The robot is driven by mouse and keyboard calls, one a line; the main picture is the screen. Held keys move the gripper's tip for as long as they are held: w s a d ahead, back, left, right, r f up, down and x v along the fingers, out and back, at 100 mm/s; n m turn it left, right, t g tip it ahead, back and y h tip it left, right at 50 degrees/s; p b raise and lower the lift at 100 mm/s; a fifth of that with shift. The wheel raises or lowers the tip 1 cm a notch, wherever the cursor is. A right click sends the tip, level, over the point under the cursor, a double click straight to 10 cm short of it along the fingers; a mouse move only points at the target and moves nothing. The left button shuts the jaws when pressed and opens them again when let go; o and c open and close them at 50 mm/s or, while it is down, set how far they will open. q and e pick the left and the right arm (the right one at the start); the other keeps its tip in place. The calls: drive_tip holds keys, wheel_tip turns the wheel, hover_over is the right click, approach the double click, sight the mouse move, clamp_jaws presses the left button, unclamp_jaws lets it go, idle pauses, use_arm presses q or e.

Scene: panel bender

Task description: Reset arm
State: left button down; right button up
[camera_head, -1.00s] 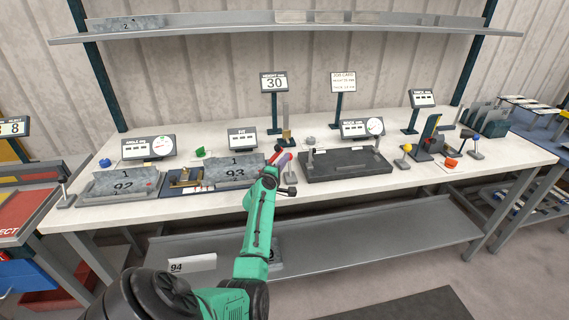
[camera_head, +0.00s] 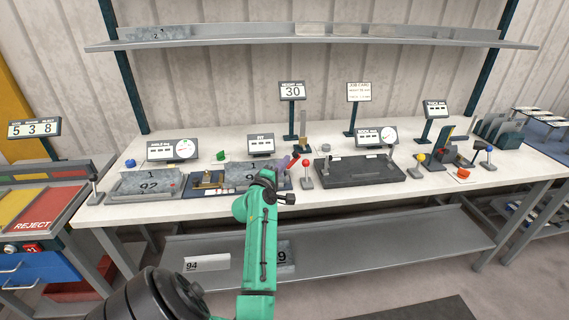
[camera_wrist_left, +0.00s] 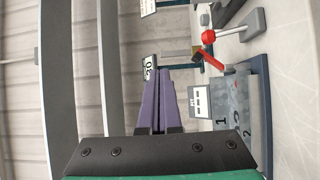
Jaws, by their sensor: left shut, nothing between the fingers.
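My left arm reaches in from the bottom of the head view. Its left gripper (camera_head: 284,163) is partly hidden behind my green wrist. In the left wrist view its two purple fingers (camera_wrist_left: 154,100) lie together, shut and empty, and point up the picture. In the head view the gripper is over the bench's rear side of the fit station, beside a red-knobbed lever (camera_head: 306,170). The lever's red ball also shows in the left wrist view (camera_wrist_left: 208,36), apart from the fingers. My right gripper is in neither view.
A grey plate marked 92 (camera_head: 147,184) lies on the bench left. Another plate (camera_head: 236,175) is partly hidden by my arm. A dark tray (camera_head: 360,171) lies to the right. A lower shelf (camera_head: 400,240) holds a plate marked 94 (camera_head: 206,262). A reject station (camera_head: 36,212) stands left.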

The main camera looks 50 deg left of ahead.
use_arm(q)
drive_tip(key=shift+w+f, duration=0.2)
drive_tip(key=shift+w, duration=0.05)
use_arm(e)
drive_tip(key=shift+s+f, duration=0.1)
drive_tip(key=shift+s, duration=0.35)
